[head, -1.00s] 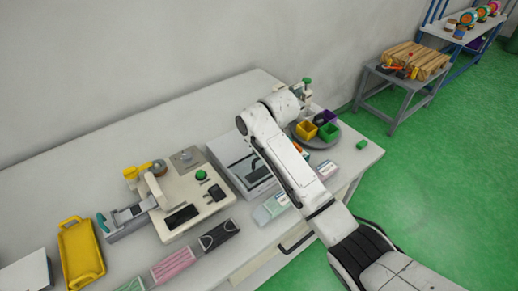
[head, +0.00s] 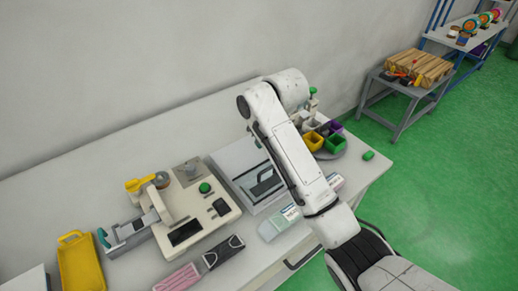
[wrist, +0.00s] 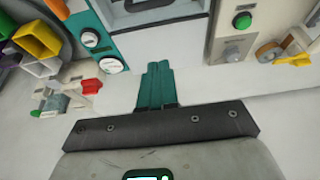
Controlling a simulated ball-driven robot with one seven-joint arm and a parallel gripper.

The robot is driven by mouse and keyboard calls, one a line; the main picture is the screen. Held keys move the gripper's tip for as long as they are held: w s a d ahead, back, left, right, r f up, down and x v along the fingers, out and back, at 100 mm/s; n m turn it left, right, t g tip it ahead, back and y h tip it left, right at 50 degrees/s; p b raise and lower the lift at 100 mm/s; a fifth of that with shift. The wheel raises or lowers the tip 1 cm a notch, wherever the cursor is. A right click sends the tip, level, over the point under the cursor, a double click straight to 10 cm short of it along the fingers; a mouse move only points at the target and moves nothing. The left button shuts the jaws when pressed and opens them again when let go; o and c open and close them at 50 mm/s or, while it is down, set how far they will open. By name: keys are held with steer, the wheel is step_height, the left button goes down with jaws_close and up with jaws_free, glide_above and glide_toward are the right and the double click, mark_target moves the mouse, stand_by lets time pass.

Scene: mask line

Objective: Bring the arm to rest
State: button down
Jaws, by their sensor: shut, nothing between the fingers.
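My arm (head: 292,152) is white and crosses the right part of the workbench in the head view. It is bent, with a raised elbow near the wall side. In the wrist view my gripper (wrist: 157,72) shows as two teal fingers pressed together with nothing between them. The fingers are over a bare white surface. In the head view I cannot make out my gripper; the arm hides that area.
The workbench (head: 130,165) holds a cream machine (head: 222,212), a yellow tray (head: 82,265), pink masks (head: 178,280) and a round tray with coloured bins (head: 313,141). A small green block (head: 368,155) lies at the right edge. A wooden-block table (head: 400,95) stands beyond.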

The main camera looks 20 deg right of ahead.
steer(key=shift+m+y, duration=0.3)
steer(key=shift+m, duration=0.1)
steer(key=s+f, duration=0.1)
steer(key=s, duration=0.1)
steer(key=s+f, duration=0.2)
steer(key=s, duration=0.1)
steer(key=s+f, duration=0.1)
steer(key=s, duration=0.2)
steer(key=shift+a+f, duration=0.25)
steer(key=shift+m+t, duration=0.3)
steer(key=shift+m, duration=0.1)
steer(key=s+f, duration=0.1)
steer(key=s, duration=0.1)
steer(key=s+f, duration=0.1)
steer(key=s, duration=0.1)
steer(key=s+f, duration=0.1)
steer(key=shift+s+d+f, duration=0.2)
steer(key=shift+s+d, duration=0.2)
steer(key=s+d+f+m+g, duration=0.1)
steer(key=s+d+f, duration=0.1)
steer(key=s, duration=0.7)
steer(key=s+d+f+m+g+h, duration=0.1)
steer(key=s+d+f, duration=0.2)
steer(key=s, duration=0.7)
steer(key=s+d+f+g+h, duration=0.1)
steer(key=s+d+f, duration=0.2)
steer(key=s, duration=0.7)
steer(key=shift+s+d+f+m+g, duration=0.2)
steer(key=shift+f+m+g, duration=0.15)
steer(key=shift+f, duration=0.3)
